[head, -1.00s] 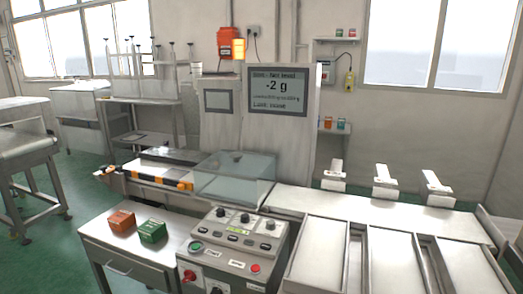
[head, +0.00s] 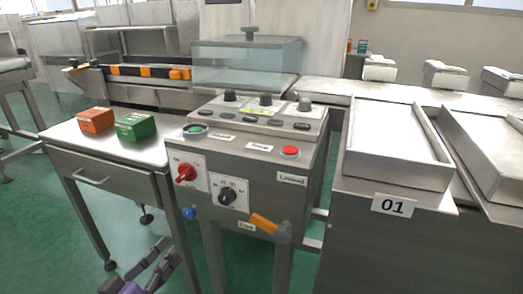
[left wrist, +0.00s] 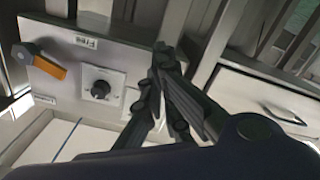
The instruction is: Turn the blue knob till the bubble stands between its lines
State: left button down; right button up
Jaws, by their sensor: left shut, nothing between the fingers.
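The blue knob (head: 189,212) is small and round, low on the left front of the grey control console (head: 245,165). A small yellow-green strip (head: 262,112) lies on the console's top; I cannot tell whether it is the level, and no bubble or lines can be made out. My left gripper (head: 166,250) is shut and empty, below and left of the blue knob and apart from it. Its dark fingers (left wrist: 162,60) also show in the left wrist view, near the console front, where the blue knob cannot be seen. My right gripper is not in view.
An orange lever (head: 263,223), a red switch (head: 185,173) and a black dial (head: 227,196) sit on the console front. A side table (head: 100,145) with an orange box (head: 96,120) and a green box (head: 136,126) stands left. A bin marked 01 (head: 395,206) stands right.

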aim_at(191, 211)
pick_arm(q)
jog(key=x, duration=0.7)
jog(key=shift+w+r+p, duration=0.3)
jog(key=shift+w+r, duration=0.05)
jog(key=shift+r, duration=0.05)
jog(key=shift+w, duration=0.1)
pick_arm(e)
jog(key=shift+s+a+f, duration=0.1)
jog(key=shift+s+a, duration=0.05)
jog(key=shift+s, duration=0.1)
pick_arm(q)
jog(key=shift+d+r, duration=0.1)
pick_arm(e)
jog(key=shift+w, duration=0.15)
pick_arm(q)
jog(key=shift+w+d+r, duration=0.1)
jog(key=shift+r, duration=0.15)
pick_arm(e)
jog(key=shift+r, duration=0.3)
pick_arm(q)
jog(key=shift+r+t, duration=0.1)
jog(key=shift+t, duration=0.2)
jog(key=shift+p, duration=0.35)
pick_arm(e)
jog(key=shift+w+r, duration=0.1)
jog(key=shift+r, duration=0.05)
